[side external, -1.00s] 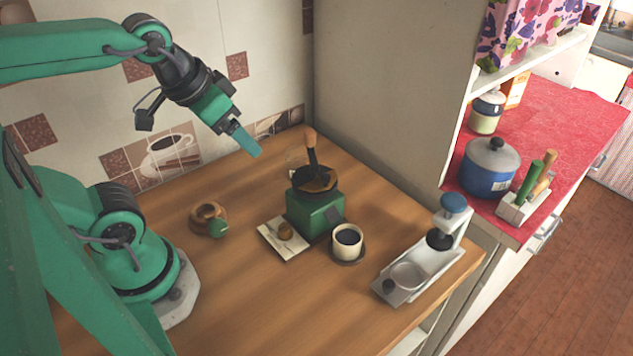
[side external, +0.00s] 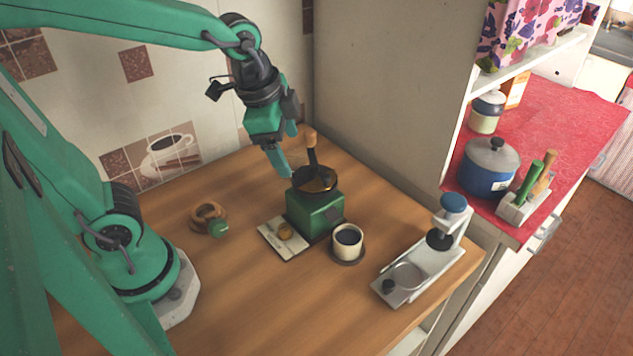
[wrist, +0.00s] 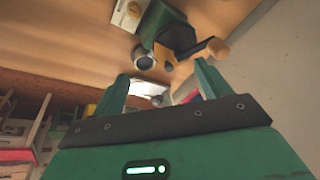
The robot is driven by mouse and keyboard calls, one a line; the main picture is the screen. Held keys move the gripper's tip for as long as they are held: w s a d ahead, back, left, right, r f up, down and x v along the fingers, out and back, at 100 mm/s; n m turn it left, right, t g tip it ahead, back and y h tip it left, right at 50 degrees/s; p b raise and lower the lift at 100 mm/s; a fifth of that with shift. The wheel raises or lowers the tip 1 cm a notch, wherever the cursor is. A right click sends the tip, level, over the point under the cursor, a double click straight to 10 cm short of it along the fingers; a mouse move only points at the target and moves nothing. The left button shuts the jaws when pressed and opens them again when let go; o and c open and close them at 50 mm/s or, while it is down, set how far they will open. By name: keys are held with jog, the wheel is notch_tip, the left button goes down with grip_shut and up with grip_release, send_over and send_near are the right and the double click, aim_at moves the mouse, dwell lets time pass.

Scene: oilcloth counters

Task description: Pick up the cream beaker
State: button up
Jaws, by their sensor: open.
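My gripper (side external: 287,152) hangs in the air behind and left of the grinder, apart from the beaker. Its two fingers also show in the wrist view (wrist: 162,72), spread with nothing held between them.
The green grinder (side external: 315,215) with its upright wooden-knobbed crank stands between my gripper and the beaker. A silver press (side external: 425,262) stands right. The front counter is clear.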

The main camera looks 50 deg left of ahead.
jog(key=w+d+f+m+g, duration=0.2)
jog(key=w+d+f+m, duration=0.25)
jog(key=m, duration=0.25)
jog(key=m+g, duration=0.1)
jog(key=m, duration=0.6)
send_over(348, 236)
jog(key=s+d, duration=0.2)
notch_tip(348, 236, down, 8)
jog(key=shift+w+a+f+y, duration=0.1)
jog(key=shift+f+y, duration=0.05)
jog(key=shift+f, duration=0.55)
jog(key=shift+a+f+y, duration=0.1)
jog(key=shift+f+y, duration=0.05)
jog(key=shift+f, duration=0.55)
jog(key=shift+f, duration=0.1)
jog(key=shift+f, duration=2.45)
jog(key=c, duration=1.1)
jog(key=shift+r, duration=0.15)
